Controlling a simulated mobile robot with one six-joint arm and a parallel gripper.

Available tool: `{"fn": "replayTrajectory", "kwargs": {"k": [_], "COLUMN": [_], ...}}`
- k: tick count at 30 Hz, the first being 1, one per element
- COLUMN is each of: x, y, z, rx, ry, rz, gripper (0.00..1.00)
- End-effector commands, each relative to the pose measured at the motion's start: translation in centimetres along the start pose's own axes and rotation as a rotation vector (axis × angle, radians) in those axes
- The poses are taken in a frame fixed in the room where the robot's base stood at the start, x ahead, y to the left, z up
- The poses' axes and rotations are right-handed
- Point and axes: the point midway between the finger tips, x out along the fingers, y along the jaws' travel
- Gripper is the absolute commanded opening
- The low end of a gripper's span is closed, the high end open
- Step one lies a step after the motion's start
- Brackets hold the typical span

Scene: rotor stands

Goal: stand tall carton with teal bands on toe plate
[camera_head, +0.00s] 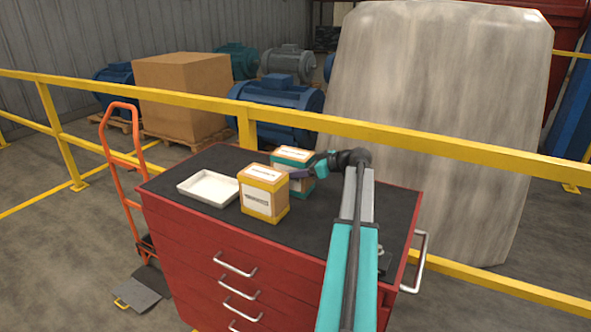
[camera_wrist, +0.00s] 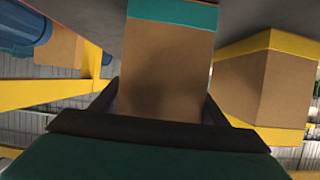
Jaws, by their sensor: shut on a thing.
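The tall carton with teal bands (camera_head: 292,155) is upright at the back of the red cabinet's dark top, partly hidden behind a yellow-banded carton (camera_head: 263,197). I cannot tell whether its base touches the top. My gripper (camera_head: 303,174) reaches it from the right and is shut on it. In the wrist view the carton's plain brown side (camera_wrist: 165,70) fills the space between the two dark fingers (camera_wrist: 163,108), with a teal band along the upper edge. The toe plate (camera_head: 138,290) is the grey plate on the floor at the foot of the orange hand truck (camera_head: 125,165), left of the cabinet.
The yellow-banded carton stands close beside the held one and also shows in the wrist view (camera_wrist: 265,85). A white tray (camera_head: 208,188) lies on the red cabinet (camera_head: 215,265), to its left. A yellow railing (camera_head: 200,103) runs behind, with motors and a large box beyond.

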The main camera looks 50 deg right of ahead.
Motion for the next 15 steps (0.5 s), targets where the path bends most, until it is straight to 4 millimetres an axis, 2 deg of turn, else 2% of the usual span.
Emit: {"fn": "replayTrajectory", "kwargs": {"k": [5, 6, 8, 9, 15], "x": [0.12, 0.12, 0.12, 0.13, 0.15], "y": [-0.01, -0.03, -0.03, -0.04, -0.05], "z": [0.13, 0.2, 0.19, 0.18, 0.17], "rx": [-0.001, 0.0, 0.0, 0.0, 0.0], "ry": [0.003, 0.0, 0.0, 0.0, 0.0], "rz": [0.0, -0.001, -0.001, -0.001, -0.001], "gripper": [0.25, 0.72, 0.82, 0.86, 0.86]}}
